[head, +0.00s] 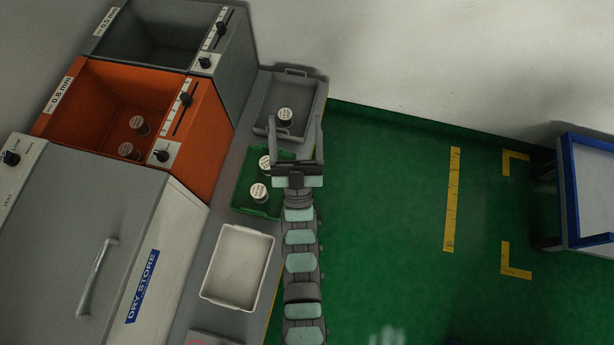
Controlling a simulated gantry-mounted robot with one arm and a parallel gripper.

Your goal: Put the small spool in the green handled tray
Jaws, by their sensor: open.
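The green tray (239,202) lies on the bench, partly behind my gripper and arm. It holds two small white-topped spools, one upper (265,163) and one lower (258,192). Another small spool (285,116) stands in the grey handled tray (267,98) just above it in the picture. My gripper (296,125) is open, its fingers pointing up the picture over the grey tray's lower end. That spool shows between the fingertips, nearer the left one. I see no contact, and I cannot tell the height gap.
The orange 0.8 mm bin (85,105) holds two spools, (139,125) and (129,151). A dark grey bin (150,40) stands behind it, the dry store (75,245) in front. An empty white tray (237,265) is on the bench. Green floor is clear to the right, up to a blue-edged table (590,190).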

